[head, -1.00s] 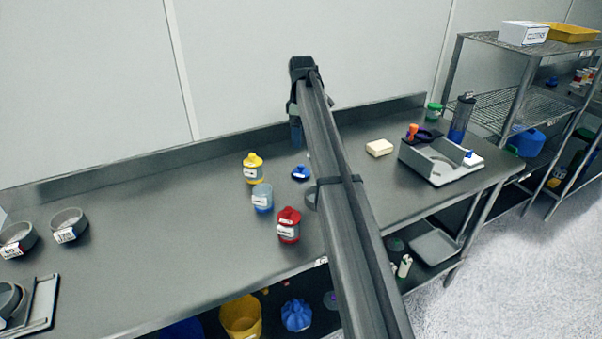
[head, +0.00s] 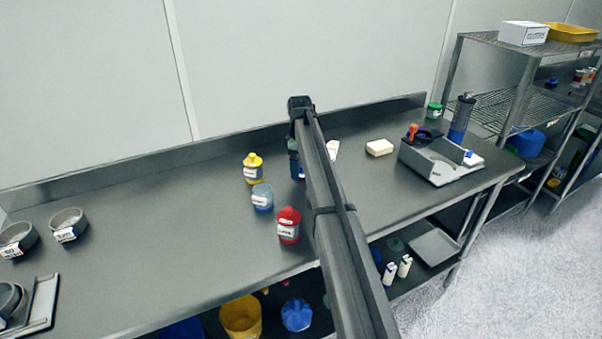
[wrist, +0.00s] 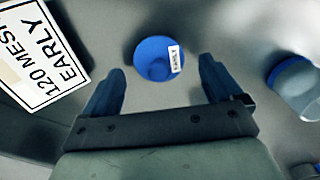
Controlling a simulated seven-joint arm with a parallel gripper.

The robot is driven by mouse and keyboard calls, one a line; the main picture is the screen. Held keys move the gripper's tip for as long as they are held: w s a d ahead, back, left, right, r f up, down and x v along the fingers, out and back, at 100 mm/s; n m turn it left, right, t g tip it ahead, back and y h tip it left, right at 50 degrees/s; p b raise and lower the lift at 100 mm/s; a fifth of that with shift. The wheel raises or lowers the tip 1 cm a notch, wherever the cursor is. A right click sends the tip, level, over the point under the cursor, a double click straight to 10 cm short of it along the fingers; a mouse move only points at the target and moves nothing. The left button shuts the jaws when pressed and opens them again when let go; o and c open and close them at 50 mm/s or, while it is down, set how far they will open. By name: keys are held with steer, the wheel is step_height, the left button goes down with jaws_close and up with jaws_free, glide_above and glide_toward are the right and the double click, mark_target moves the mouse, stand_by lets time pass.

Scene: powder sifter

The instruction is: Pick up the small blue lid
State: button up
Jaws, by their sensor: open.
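The small blue lid (wrist: 150,66) lies on the steel table, round and with a small white label, in the wrist view. My gripper (wrist: 157,82) is open above the table, with its two blue fingers apart to the left and right of the lid's near side. Nothing is between the fingers, and I cannot tell the height left above the lid. In the head view my arm comes down over the lid's spot and hides most or all of it.
A clear jar with a blue part (head: 262,198) stands left of my arm, between a yellow-topped jar (head: 253,168) and a red-topped jar (head: 288,225). A white card reading "120 MESH EARLY" (wrist: 42,52) is close by. A cream block (head: 379,147) lies to the right.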

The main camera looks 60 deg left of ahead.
steer(key=shift+f, duration=0.75)
steer(key=c, duration=1.1)
steer(key=shift+r, duration=0.1)
step_height(320, 180, up, 8)
steer(key=shift+f, duration=0.2)
steer(key=s+d+r+n, duration=0.1)
steer(key=s+d+r, duration=0.15)
steer(key=s, duration=0.45)
steer(key=s+d+r, duration=0.1)
steer(key=s+r, duration=0.2)
steer(key=s, duration=0.4)
steer(key=shift+m, duration=0.5)
steer(key=s+d, duration=0.2)
steer(key=d, duration=0.1)
steer(key=s+d, duration=0.1)
steer(key=d, duration=0.1)
steer(key=shift+d, duration=0.25)
